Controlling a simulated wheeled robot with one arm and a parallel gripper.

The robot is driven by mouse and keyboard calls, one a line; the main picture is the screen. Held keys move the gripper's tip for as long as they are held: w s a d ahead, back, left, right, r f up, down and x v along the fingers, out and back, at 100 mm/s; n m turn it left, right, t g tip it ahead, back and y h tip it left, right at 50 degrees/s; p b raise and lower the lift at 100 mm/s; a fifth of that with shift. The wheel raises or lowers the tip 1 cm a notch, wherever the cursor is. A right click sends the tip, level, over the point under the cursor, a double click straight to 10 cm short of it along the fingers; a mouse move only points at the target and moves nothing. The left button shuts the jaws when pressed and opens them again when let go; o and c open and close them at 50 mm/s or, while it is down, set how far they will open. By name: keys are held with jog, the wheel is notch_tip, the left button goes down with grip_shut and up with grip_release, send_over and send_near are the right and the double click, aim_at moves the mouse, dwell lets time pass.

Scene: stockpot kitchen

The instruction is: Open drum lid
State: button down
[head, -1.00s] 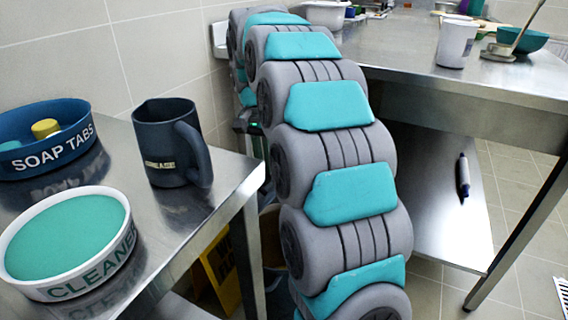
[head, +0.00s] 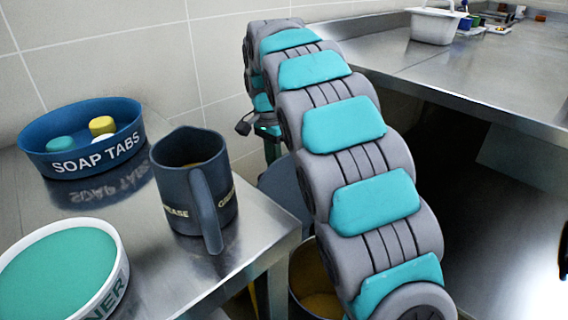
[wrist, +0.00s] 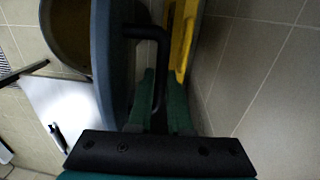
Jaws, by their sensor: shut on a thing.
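The drum (head: 318,302) stands in the gap beside the left table, partly hidden by my arm. Its open mouth shows a yellowish-brown inside, also visible in the wrist view (wrist: 70,28). The blue-grey lid (head: 283,190) is raised on edge behind the mouth, partly hidden by the table and my arm. In the wrist view the lid (wrist: 116,65) is seen nearly edge-on with a black bent handle (wrist: 158,50). My gripper (wrist: 161,88) is shut on this handle, its green fingers either side. In the head view the gripper is mostly hidden.
The left table holds a dark GREASE mug (head: 190,190), a blue SOAP TABS bowl (head: 62,160) and a white CLEANER dish (head: 115,285). A yellow object (wrist: 182,40) and the tiled wall (wrist: 250,70) are close right of the gripper. A steel counter (head: 450,80) stands right.

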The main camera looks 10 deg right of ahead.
jog(key=shift+w+a+f, duration=0.15)
jog(key=shift+w+a, duration=0.05)
jog(key=shift+w, duration=0.05)
jog(key=c, duration=0.8)
grip_release()
jog(key=shift+c, duration=0.2)
notch_tip(320, 180, up, 8)
jog(key=p, duration=0.1)
jog(key=shift+w+a+f, duration=0.15)
jog(key=shift+w+a, duration=0.1)
jog(key=shift+w, duration=0.05)
